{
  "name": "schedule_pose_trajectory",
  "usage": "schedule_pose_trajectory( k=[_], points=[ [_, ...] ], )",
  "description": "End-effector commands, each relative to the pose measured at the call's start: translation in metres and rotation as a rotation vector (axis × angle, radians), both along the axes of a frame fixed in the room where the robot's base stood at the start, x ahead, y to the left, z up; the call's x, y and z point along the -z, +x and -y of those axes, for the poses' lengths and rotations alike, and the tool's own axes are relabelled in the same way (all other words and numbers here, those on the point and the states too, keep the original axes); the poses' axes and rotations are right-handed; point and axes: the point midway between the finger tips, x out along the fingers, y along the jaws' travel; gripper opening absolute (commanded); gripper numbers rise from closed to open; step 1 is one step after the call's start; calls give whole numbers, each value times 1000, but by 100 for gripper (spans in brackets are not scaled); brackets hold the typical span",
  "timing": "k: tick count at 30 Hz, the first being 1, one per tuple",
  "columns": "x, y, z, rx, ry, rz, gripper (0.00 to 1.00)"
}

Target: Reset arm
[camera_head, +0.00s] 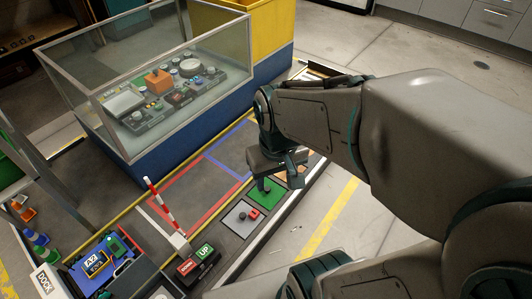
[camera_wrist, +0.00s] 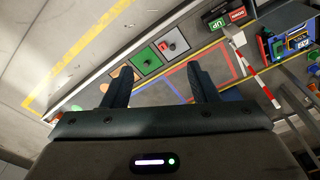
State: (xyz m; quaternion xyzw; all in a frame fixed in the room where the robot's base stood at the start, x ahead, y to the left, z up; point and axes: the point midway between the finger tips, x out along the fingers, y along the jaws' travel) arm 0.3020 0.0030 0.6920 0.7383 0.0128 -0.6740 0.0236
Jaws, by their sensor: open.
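My gripper (camera_head: 278,180) hangs at the end of my arm above the right edge of the bench, close to a green square pad (camera_head: 263,192). In the wrist view its two fingers (camera_wrist: 160,88) are spread apart with nothing between them. The green pad also shows beyond the fingers in the wrist view (camera_wrist: 146,56). A grey pad with a red block (camera_head: 254,214) lies beside the green one. An orange pad is partly hidden by my gripper in the head view.
A glass case (camera_head: 190,45) with devices inside stands behind. Red and blue outlines mark the bench top. A red-white striped barrier pole (camera_head: 160,205), DOWN and UP buttons (camera_head: 194,261) and a blue tray (camera_head: 82,277) are at the front left. Floor at right is clear.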

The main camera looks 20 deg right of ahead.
Motion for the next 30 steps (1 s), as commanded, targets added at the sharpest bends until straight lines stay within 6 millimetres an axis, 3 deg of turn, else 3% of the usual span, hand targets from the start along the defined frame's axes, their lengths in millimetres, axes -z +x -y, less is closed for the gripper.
schedule_pose_trajectory(
  k=[14, 17, 30],
  points=[
    [-8, -7, -2, 38, 22, 7, 54],
    [-25, -6, 0, 44, 23, 12, 54],
    [-156, -4, 5, 70, 25, 64, 54]
  ],
)
